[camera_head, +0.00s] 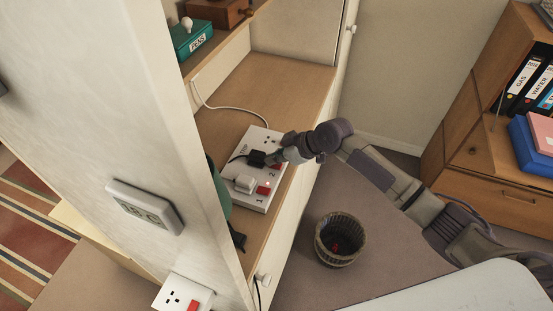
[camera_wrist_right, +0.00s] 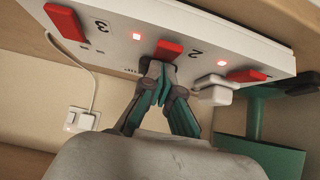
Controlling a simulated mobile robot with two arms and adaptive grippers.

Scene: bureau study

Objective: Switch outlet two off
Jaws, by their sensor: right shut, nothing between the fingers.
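The white power strip (camera_head: 242,203) lies on the bureau's wooden shelf. A black plug (camera_head: 256,158) and a white plug (camera_head: 245,183) sit in it. In the right wrist view, the strip (camera_wrist_right: 120,45) has red switches marked 3 (camera_wrist_right: 65,21) and 2 (camera_wrist_right: 167,50), and another red switch (camera_wrist_right: 247,75). Red lights glow on both sides of switch 2. My right gripper (camera_wrist_right: 159,75) is shut and empty, its fingertips at switch 2, appearing to touch it. In the head view, my right gripper (camera_head: 277,157) reaches over the strip from the right. My left gripper is not seen.
A teal box (camera_head: 192,42) and a wooden box (camera_head: 215,12) stand on the upper ledge. A pale panel (camera_head: 130,110) rises left of the shelf. A bucket-like bin (camera_head: 340,240) stands on the floor. The shelf behind the strip is mostly clear, with a white cable.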

